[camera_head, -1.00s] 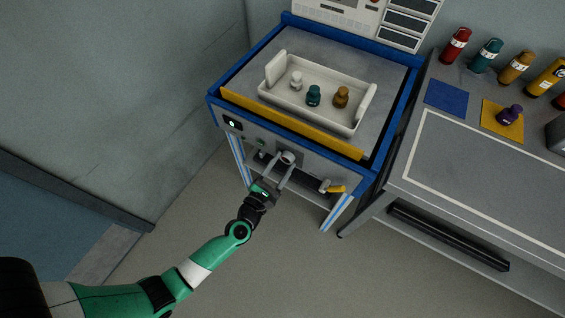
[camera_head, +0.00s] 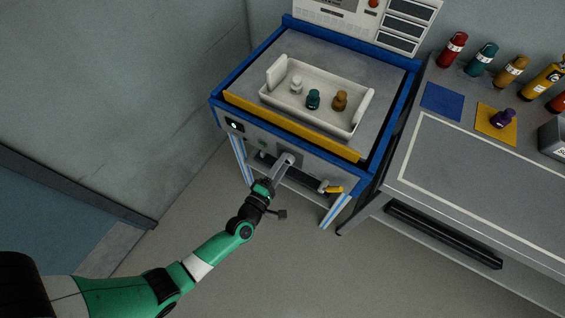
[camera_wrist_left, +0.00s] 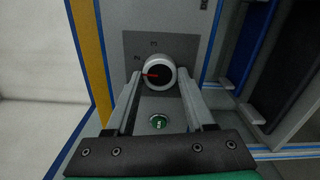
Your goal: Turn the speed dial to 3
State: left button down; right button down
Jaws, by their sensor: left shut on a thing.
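The speed dial (camera_wrist_left: 157,74) is a round knob with a light rim, a dark face and a red pointer line. It sits on a grey plate on the front panel of the blue-framed machine. My left gripper (camera_wrist_left: 160,88) is shut on the dial, one finger on each side. In the head view my left gripper (camera_head: 283,168) reaches up to the dial (camera_head: 289,158) at the machine's front. My right gripper is not in view.
A green button (camera_wrist_left: 158,121) is close to the dial, between my fingers. A white tray (camera_head: 300,112) with several small bottles rests on top. A grey workbench (camera_head: 470,190) stands at right.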

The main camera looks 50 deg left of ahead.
pick_arm(q)
jog(key=shift+r+m+p, duration=0.15)
jog(key=shift+m+p, duration=2)
jog(key=shift+m, duration=5.25)
jog(key=shift+c, duration=1.3)
grip_release()
